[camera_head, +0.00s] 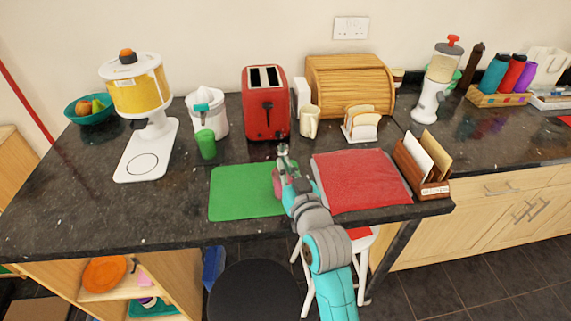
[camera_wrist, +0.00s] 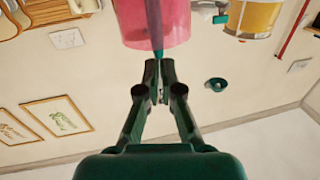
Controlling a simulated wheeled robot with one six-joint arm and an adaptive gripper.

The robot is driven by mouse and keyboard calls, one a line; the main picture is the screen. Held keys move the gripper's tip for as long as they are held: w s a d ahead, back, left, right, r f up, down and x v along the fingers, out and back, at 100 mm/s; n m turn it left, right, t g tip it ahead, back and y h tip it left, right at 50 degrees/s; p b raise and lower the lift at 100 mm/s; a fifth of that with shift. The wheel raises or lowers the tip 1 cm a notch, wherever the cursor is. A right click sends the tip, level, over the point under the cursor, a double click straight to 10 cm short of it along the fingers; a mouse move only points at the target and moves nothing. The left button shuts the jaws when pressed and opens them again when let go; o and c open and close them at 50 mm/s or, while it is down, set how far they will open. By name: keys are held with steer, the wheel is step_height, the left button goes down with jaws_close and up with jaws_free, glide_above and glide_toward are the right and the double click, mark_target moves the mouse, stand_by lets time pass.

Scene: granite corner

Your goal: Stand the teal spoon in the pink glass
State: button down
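The pink glass (camera_wrist: 178,22) is at the top of the wrist view, just beyond my fingertips. In the head view the pink glass (camera_head: 277,183) is by the right edge of the green mat, partly hidden by my wrist. My gripper (camera_wrist: 158,66) has its fingers close together on the end of the teal spoon (camera_wrist: 157,50). The spoon runs from the fingertips across the glass and looks mauve there, as if seen through pink; its far end is out of view. I cannot tell whether it touches the glass. My gripper (camera_head: 283,150) also shows in the head view, where the spoon cannot be made out.
The green mat (camera_head: 235,190) and red mat (camera_head: 360,180) lie on the dark counter. A red toaster (camera_head: 266,110), cream mug (camera_head: 309,122), toast rack (camera_head: 361,130) and green cup (camera_head: 206,145) stand behind. A wooden letter holder (camera_head: 424,175) is right. The counter's front left is clear.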

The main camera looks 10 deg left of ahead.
steer(key=c, duration=1.2)
jaws_free()
steer(key=shift+c, duration=0.2)
steer(key=v, duration=1.2)
